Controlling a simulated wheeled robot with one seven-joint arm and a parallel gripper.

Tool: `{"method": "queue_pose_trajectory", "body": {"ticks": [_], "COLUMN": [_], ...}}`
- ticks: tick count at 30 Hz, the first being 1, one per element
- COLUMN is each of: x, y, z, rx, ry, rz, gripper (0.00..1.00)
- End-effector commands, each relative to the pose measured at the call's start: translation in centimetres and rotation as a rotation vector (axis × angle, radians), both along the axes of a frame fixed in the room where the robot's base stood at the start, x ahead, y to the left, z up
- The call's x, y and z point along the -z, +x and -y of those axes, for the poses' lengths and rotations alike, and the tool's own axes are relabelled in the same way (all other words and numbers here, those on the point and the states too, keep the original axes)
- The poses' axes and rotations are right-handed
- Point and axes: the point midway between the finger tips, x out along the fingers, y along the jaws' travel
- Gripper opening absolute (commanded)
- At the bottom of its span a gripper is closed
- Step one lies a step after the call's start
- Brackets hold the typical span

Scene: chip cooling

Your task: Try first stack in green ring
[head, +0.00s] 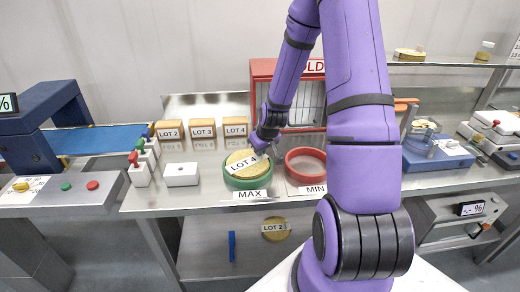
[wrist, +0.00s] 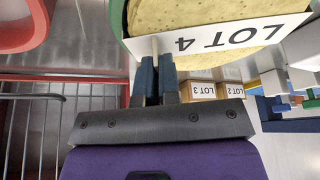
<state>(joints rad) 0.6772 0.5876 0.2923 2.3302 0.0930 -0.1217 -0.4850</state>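The green ring (head: 232,183) stands on the bench above the MAX label. A round yellow stack labelled LOT 4 (head: 238,157) is over and partly within it; I cannot tell whether it rests fully inside. In the wrist view the stack (wrist: 200,14) and its LOT 4 card are just beyond the fingertips, with the green ring's rim (wrist: 118,22) beside them. My gripper (wrist: 155,62) has its blue fingers close together on a thin pale tab at the card. In the head view my gripper (head: 268,138) is at the stack's upper right edge.
The red ring (head: 306,178) is right of the green one, above the MIN label. Boxes LOT 2 (head: 170,131), LOT 3 (head: 203,130) and LOT 4 (head: 235,127) stand behind. A red rack (head: 263,70) is close behind my arm. A LOT 2 stack (head: 276,236) lies below the bench.

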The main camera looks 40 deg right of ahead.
Motion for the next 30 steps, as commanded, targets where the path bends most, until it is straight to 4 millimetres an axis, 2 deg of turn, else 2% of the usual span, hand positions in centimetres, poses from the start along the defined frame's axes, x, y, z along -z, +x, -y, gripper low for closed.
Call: {"method": "queue_pose_trajectory", "body": {"ticks": [21, 25, 30], "x": [0.57, 0.57, 0.57], "y": [0.02, 0.01, 0.01], "z": [0.00, 0.00, 0.00], "rx": [0.000, 0.000, 0.000], "ry": [0.000, 0.000, 0.000], "rz": [0.001, 0.000, 0.000], "gripper": [0.00, 0.32, 0.34]}}
